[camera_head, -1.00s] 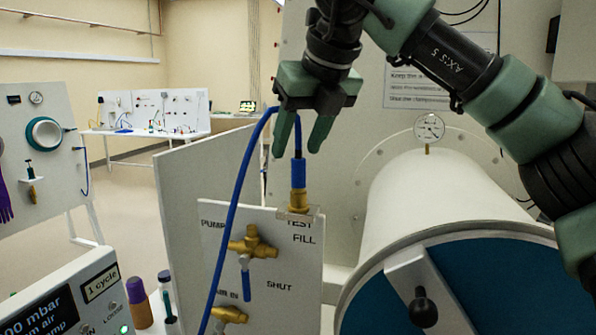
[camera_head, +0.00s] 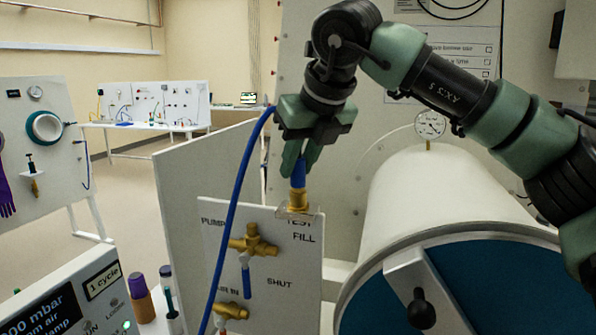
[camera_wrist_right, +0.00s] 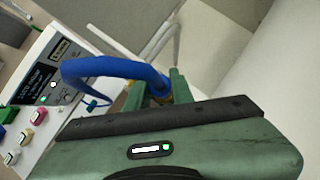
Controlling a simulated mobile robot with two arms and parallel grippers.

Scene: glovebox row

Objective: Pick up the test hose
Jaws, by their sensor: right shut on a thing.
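The blue test hose (camera_head: 232,218) arches up from the lower edge of the head view, passes behind my right gripper and comes down to a blue end sleeve (camera_head: 299,174). That end sits upright on the brass fitting (camera_head: 298,200) labelled TEST, on top of the white valve panel (camera_head: 293,256). My right gripper (camera_head: 300,165) points down and is shut on the hose end, just above the brass. In the right wrist view the hose (camera_wrist_right: 105,68) curves in between the fingers (camera_wrist_right: 160,90), with brass beyond. My left gripper is not in view.
A brass valve with a blue handle (camera_head: 246,270) is on the panel below the fitting. A large white cylinder (camera_head: 430,190) with a dial gauge (camera_head: 429,125) stands close at right. A display box (camera_head: 65,300) and marker-like bottles (camera_head: 140,298) are at lower left.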

